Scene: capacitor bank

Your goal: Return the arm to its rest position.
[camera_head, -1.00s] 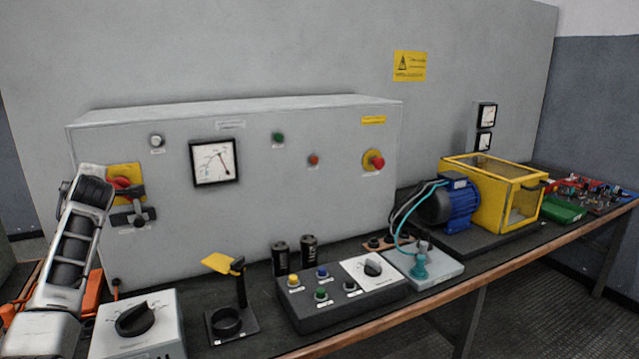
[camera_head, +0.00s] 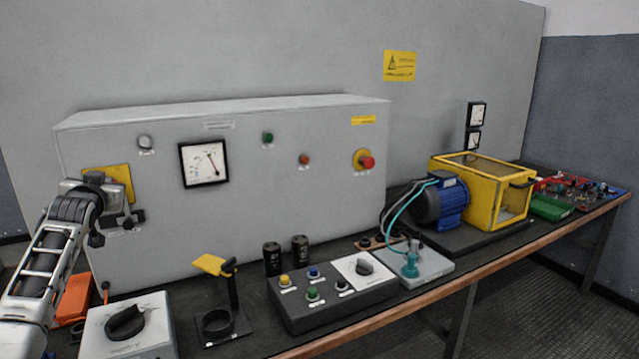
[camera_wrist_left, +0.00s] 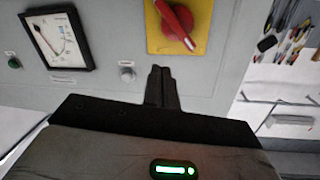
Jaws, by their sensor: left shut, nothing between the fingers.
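My left arm comes in from the lower left in the head view. Its gripper (camera_head: 136,216) is in front of the left end of the grey cabinet (camera_head: 270,215). In the left wrist view the black fingers (camera_wrist_left: 161,84) are together with nothing between them. A yellow plate (camera_head: 120,173) on the cabinet is partly hidden behind my wrist in the head view. In the left wrist view the red rotary handle (camera_wrist_left: 175,22) on this plate is beyond the fingers, apart from them. My right gripper is in neither view.
A grey box with a black knob (camera_head: 125,323) stands on the bench below my left arm. An orange object (camera_head: 75,298) lies beside it. A black stand with a yellow flag (camera_head: 210,264), a button box (camera_head: 330,300) and a blue motor (camera_head: 445,203) stand further right.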

